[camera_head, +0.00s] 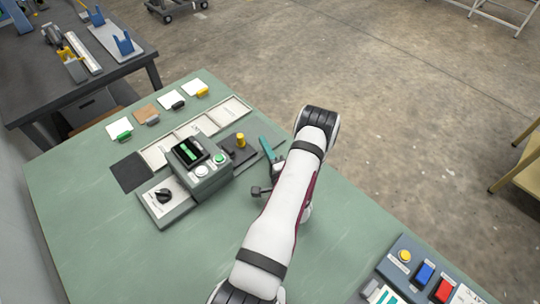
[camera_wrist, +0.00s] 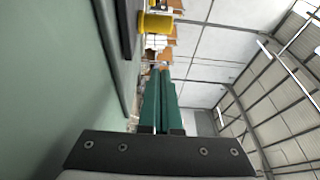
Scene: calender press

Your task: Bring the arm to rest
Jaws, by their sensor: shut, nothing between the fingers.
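My gripper (camera_head: 266,146) shows in the head view at the end of my arm, low over the green table (camera_head: 330,235). Its teal fingers are partly hidden by my arm's white link. In the wrist view my gripper (camera_wrist: 160,72) has its two green fingers together, with nothing between them. The yellow knob (camera_head: 241,140) on a dark plate is left of the fingers in the head view. The yellow piece also shows in the wrist view (camera_wrist: 155,23), beyond the fingertips. I cannot tell the exact height of the fingers above the table.
A grey control box (camera_head: 202,172) with a screen and buttons stands left of my gripper. A rotary switch box (camera_head: 165,201) is beside it. A button panel (camera_head: 425,275) is at the front right. Several cards with clips lie at the back. Bare table lies front left.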

